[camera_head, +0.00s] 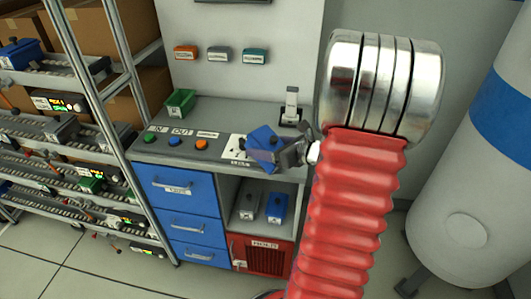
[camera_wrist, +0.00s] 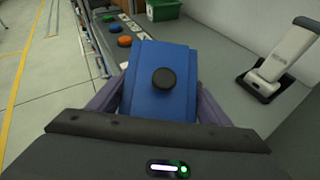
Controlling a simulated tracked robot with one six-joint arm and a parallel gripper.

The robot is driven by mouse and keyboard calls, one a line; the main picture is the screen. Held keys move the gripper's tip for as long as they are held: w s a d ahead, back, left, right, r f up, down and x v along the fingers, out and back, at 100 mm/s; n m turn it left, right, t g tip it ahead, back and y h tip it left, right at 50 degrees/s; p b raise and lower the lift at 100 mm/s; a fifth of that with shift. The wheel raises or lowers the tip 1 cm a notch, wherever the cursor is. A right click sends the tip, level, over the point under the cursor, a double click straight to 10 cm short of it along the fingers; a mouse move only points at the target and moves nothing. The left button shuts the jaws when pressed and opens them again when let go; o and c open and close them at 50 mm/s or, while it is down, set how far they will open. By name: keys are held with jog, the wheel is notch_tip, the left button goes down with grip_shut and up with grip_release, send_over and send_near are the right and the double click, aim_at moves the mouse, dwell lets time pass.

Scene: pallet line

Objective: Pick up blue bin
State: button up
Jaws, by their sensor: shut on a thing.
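The blue bin (camera_wrist: 158,102) has a flat blue top with a round black knob and sits between the two fingers in the wrist view. In the head view the blue bin (camera_head: 262,138) is tilted, over the grey workbench near a white marked square. My gripper (camera_head: 282,157) is shut on the blue bin; its fingers show in the wrist view (camera_wrist: 160,108) on both sides of the bin. I cannot tell whether the bin's underside touches the bench.
A green bin (camera_head: 180,102) stands at the bench's back left. Green, blue and orange buttons (camera_head: 174,141) line the front edge. A grey and white device (camera_head: 290,108) stands on the right. Blue drawers (camera_head: 180,205) are below. A roller rack (camera_head: 75,150) is on the left, a large tank (camera_head: 480,170) on the right.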

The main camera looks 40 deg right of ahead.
jog(key=c, duration=0.3)
jog(key=shift+r, duration=0.1)
jog(key=shift+c, duration=0.2)
notch_tip(320, 180, up, 10)
jog(key=shift+f, duration=0.1)
dwell(0.3)
dwell(0.5)
